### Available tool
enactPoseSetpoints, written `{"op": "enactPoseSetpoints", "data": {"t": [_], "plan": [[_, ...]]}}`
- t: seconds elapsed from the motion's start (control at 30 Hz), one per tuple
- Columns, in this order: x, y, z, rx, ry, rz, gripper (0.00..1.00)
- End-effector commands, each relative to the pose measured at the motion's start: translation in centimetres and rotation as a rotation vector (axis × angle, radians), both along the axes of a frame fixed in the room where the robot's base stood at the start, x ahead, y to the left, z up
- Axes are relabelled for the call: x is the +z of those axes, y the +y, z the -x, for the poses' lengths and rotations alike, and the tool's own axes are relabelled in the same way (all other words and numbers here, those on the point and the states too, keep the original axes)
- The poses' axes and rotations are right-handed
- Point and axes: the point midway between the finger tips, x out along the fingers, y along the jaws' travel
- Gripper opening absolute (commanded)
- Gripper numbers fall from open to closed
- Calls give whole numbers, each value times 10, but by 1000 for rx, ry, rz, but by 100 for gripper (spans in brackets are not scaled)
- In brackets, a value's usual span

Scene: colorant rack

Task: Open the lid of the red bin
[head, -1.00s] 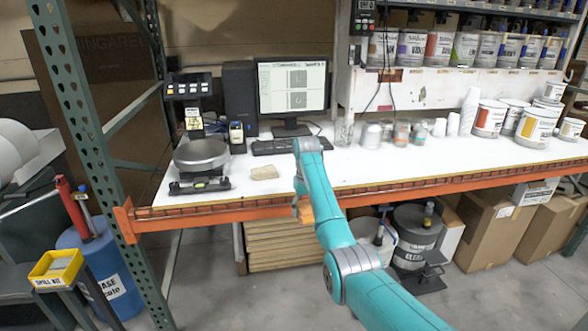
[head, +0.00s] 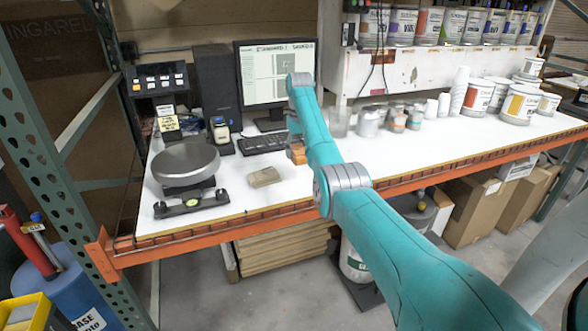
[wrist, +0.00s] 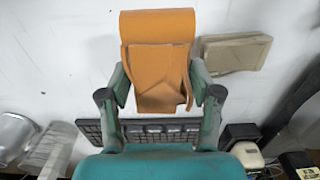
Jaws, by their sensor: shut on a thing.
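I see no red bin and no lid of one in either view. My gripper (wrist: 160,82) is shut on an orange folded piece (wrist: 158,100), with a green finger on each side of it. The wrist view shows the piece, with a rolled upper end and creased lower part, over the white bench top. In the head view, the orange piece (head: 298,153) shows beside my teal arm, in front of the keyboard. My fingers are mostly hidden there by the arm.
The white bench (head: 240,200) carries a scale (head: 186,162), a tan block (head: 264,177), a keyboard (head: 262,144), a monitor (head: 275,75) and several cups and cans to the right. A green rack upright (head: 50,165) and blue drum (head: 75,290) stand at the left.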

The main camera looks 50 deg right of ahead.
Motion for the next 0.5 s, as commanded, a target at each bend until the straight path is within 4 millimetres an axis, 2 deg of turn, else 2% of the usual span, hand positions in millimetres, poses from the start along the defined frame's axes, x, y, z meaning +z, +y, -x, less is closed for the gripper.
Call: {"op": "enactPoseSetpoints", "data": {"t": [0.13,0.37,0.5], "plan": [[-25,1,0,0,2,-1,31],[-45,0,0,0,1,-1,31],[-66,1,0,0,3,-2,31]]}}
